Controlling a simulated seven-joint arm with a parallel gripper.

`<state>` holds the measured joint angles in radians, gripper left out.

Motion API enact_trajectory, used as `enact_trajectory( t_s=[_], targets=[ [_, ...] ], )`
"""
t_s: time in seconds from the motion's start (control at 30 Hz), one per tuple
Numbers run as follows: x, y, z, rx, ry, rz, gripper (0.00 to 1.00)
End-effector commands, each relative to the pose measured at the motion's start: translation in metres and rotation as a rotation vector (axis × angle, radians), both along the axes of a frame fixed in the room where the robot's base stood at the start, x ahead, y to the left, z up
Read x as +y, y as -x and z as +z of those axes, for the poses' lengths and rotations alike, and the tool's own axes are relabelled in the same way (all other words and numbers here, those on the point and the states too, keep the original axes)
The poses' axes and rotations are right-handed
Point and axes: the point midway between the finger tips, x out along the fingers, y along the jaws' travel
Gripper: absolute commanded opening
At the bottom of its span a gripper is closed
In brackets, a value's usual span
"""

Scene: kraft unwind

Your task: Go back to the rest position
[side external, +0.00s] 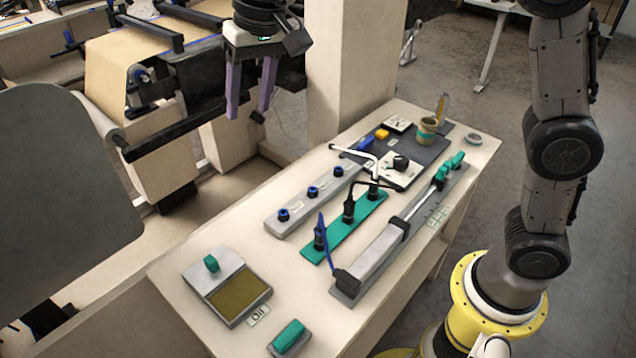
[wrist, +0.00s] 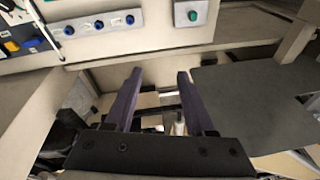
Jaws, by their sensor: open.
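My gripper (side external: 251,98) is high in the side external view, in front of the kraft roll machine and beyond the far edge of the workbench. Its two purple fingers point down, apart, with nothing between them. In the wrist view my gripper (wrist: 160,74) also shows open and empty, the fingers reaching toward the bench edge. It touches nothing that I can see. No marker for a rest position shows.
The bench (side external: 190,318) carries a grey strip with blue knobs (side external: 311,191), a green strip with black plugs (side external: 345,226), an oil box (side external: 228,285) and a cup (side external: 427,130). A beige pillar (side external: 352,70) stands right of my gripper. The kraft roll (side external: 135,58) is at the left.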

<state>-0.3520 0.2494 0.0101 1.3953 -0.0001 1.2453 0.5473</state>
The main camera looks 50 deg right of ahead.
Motion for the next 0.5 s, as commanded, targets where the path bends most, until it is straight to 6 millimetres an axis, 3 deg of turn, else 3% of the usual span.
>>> enact_trajectory(
  t_s=[0.1, 0.23, 0.37, 0.5],
  targets=[
    [-0.043, 0.035, 0.028, -0.059, -0.011, -0.035, 0.55],
    [-0.08, 0.078, 0.044, -0.119, -0.011, -0.057, 0.55],
    [-0.111, 0.125, 0.046, -0.175, 0.0, -0.067, 0.55],
    [-0.137, 0.177, 0.034, -0.231, 0.023, -0.064, 0.55]
  ],
)
